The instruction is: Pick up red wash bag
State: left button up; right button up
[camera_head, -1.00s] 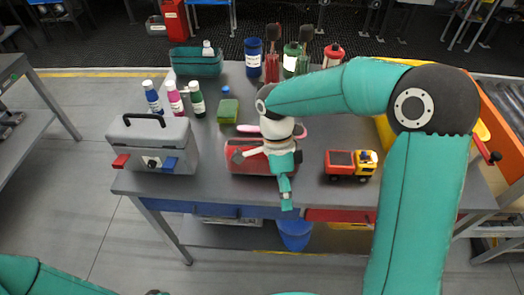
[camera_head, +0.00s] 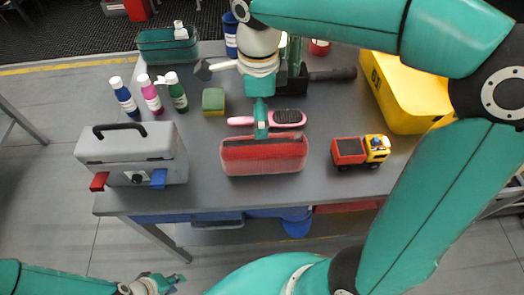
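The red wash bag (camera_head: 264,157), a rounded red bag with a clear-looking covering, lies near the front middle of the grey table. My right gripper (camera_head: 238,98) reaches in from the right on the large teal arm. Its fingers are spread and it hangs just behind the bag, over the pink hairbrush. One finger points down near the bag's rear edge in the picture; I cannot tell whether it touches. The bag is not held. My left gripper (camera_head: 152,284) is low at the bottom left, off the table and partly cut off, and its opening is unclear.
A grey toolbox (camera_head: 132,157) stands left of the bag, a toy truck (camera_head: 360,151) right. The pink hairbrush (camera_head: 286,118) lies behind it, near a green sponge (camera_head: 213,102). Several bottles (camera_head: 151,94), a teal basket (camera_head: 168,45) and a yellow bin (camera_head: 405,95) stand around.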

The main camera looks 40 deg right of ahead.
aim_at(263, 141)
notch_tip(263, 141, down, 7)
jog(key=shift+r, duration=0.1)
jog(key=shift+s+d+f+p, duration=0.1)
jog(key=shift+d+f+p, duration=0.1)
jog(key=shift+f, duration=1.35)
jog(key=shift+s+d+f+p, duration=0.1)
jog(key=shift+d+f, duration=0.05)
jog(key=shift+f, duration=1.35)
jog(key=c, duration=1.6)
jog(key=shift+r, duration=0.1)
jog(key=shift+w+r, duration=0.1)
